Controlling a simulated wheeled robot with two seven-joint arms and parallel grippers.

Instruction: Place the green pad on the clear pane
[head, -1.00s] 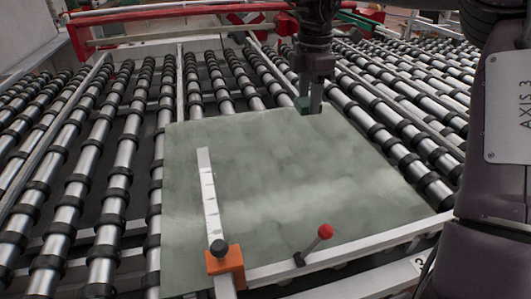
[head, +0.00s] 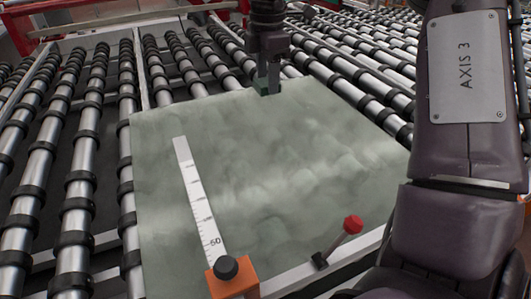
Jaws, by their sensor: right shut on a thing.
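The clear pane (head: 300,150) lies flat on the roller conveyor and looks greenish grey. My right gripper (head: 267,88) is at the far edge of the pane, pointing down. It is shut on the small dark green pad (head: 261,86), which is partly hidden by the fingers. The pad is at or just above the pane's far edge; I cannot tell whether it touches. My left gripper is not in view.
A white scale (head: 196,195) with an orange block and black knob (head: 227,267) lies over the pane's near left part. A red-knobbed lever (head: 352,224) stands at the near rail. Rollers (head: 75,220) surround the pane.

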